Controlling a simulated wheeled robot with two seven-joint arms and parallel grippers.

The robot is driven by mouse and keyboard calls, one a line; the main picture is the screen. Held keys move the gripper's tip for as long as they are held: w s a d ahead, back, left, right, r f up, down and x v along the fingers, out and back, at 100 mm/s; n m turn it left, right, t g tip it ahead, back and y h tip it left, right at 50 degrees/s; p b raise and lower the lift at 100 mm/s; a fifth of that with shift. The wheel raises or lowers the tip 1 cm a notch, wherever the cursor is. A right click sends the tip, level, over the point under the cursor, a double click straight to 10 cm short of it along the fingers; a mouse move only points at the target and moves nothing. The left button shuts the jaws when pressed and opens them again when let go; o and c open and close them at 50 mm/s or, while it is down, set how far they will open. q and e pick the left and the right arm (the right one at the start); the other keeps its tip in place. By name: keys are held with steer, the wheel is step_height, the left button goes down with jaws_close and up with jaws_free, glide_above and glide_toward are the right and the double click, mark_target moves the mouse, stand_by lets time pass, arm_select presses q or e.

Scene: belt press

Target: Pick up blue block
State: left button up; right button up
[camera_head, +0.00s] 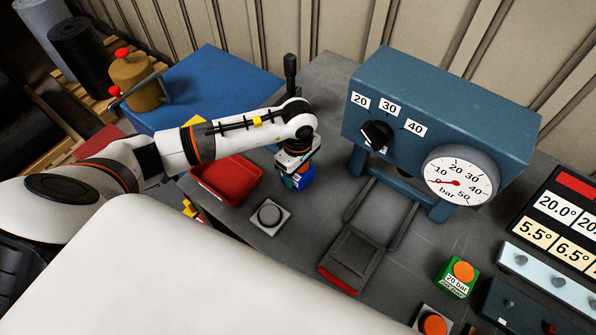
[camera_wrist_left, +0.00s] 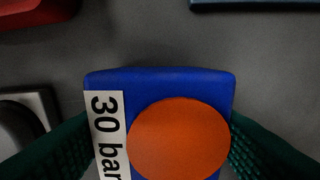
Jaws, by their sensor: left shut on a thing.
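The blue block (camera_wrist_left: 160,78) has an orange round top and a white label reading "30 bar". In the left wrist view it sits between the two green fingers of my left gripper (camera_wrist_left: 160,145), which is shut on it. In the head view the blue block (camera_head: 304,181) shows below my left gripper (camera_head: 297,172), partly hidden by it. I cannot tell whether the block touches the table. My right gripper is not in view.
A red tray (camera_head: 227,180) and a grey button (camera_head: 269,215) are close by. The blue press (camera_head: 440,110) with dial and gauge stands right, with a dark sliding plate (camera_head: 352,255) in front. A green block (camera_head: 457,278) labelled "20 bar" lies lower right.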

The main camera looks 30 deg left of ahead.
arm_select(q)
steer(key=shift+c, duration=0.8)
steer(key=shift+w+r, duration=0.1)
steer(key=shift+r, duration=0.15)
step_height(320, 180, up, 8)
steer(key=shift+r+b, duration=0.1)
steer(key=shift+b, duration=1.15)
steer(key=shift+r, duration=0.75)
